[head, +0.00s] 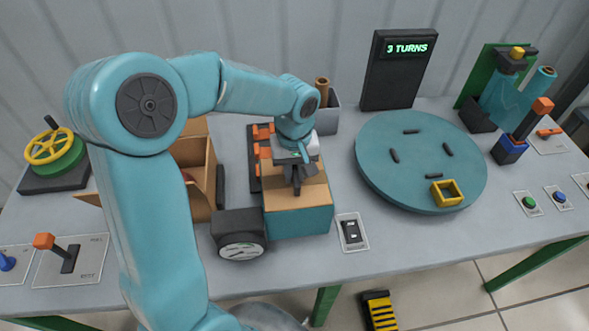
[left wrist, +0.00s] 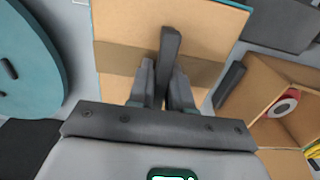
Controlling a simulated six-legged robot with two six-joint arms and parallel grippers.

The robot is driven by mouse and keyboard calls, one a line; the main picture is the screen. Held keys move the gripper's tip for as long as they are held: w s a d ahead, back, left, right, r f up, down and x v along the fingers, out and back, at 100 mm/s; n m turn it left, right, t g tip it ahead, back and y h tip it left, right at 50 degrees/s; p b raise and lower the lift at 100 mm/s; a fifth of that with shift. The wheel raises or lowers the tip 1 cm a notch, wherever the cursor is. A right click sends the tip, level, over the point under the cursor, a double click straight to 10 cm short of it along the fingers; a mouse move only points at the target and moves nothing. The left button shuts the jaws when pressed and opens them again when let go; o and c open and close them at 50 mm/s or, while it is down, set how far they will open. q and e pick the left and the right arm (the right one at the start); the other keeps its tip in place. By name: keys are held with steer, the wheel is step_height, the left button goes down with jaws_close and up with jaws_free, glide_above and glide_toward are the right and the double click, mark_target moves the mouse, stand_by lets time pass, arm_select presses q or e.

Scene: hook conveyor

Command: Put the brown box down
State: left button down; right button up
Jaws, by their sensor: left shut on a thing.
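The brown box (head: 312,191) has a tan top with a darker band, teal sides and a dark upright grip on top. It is near the middle front of the table, beside the black gauge. My left gripper (head: 294,180) is above it, pointing down, shut on the dark grip. In the left wrist view the box top (left wrist: 115,30) fills the upper middle, with the grip between the fingers of my left gripper (left wrist: 163,88). I cannot tell whether the box's underside touches the table. My right gripper is not in view.
An open carton (head: 203,183) stands left, partly behind my arm; the wrist view shows a red and white thing (left wrist: 284,104) inside. A black gauge (head: 239,234) and a switch plate (head: 352,232) flank the box. A teal turntable (head: 420,165) carries a yellow square frame (head: 447,193).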

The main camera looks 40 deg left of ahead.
arm_select(q)
steer(key=shift+s, duration=0.1)
steer(key=c, duration=1)
jaws_free()
steer(key=shift+f, duration=0.1)
steer(key=shift+c, duration=0.2)
